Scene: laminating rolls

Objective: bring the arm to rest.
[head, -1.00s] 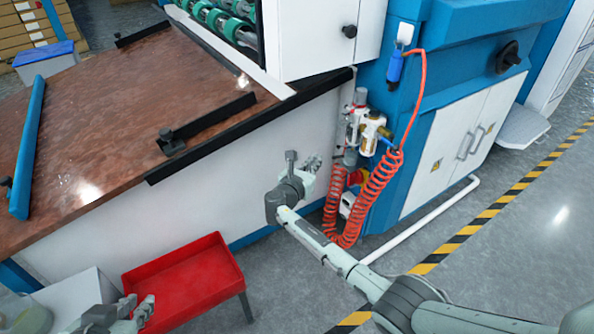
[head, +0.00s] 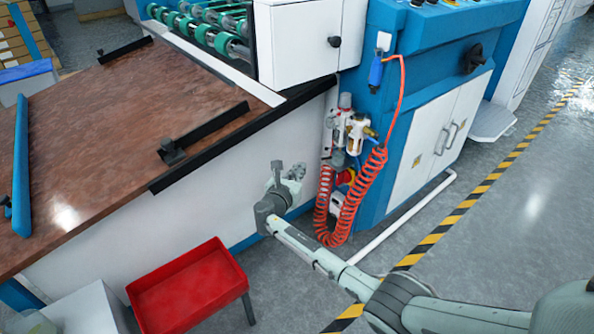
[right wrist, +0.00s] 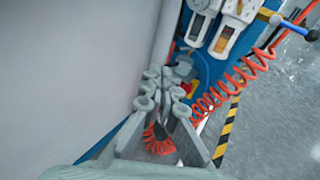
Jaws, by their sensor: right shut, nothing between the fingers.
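My right arm reaches in from the lower right of the head view. Its gripper (head: 293,172) is in front of the machine's white side panel (head: 215,160), left of the coiled red air hose (head: 328,205). In the right wrist view the gripper (right wrist: 166,82) has its fingers together with nothing between them. Red coils show behind and between the finger links there. Whether the fingertips touch the panel cannot be told. My left gripper does not show in the head view now.
A red tray (head: 190,288) on legs stands at the lower left. Above the panel is a brown tabletop (head: 110,120) with a black edge. A blue cabinet (head: 385,140) with air fittings (head: 355,130) stands to the right. Open grey floor lies beyond the yellow-black stripe (head: 445,225).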

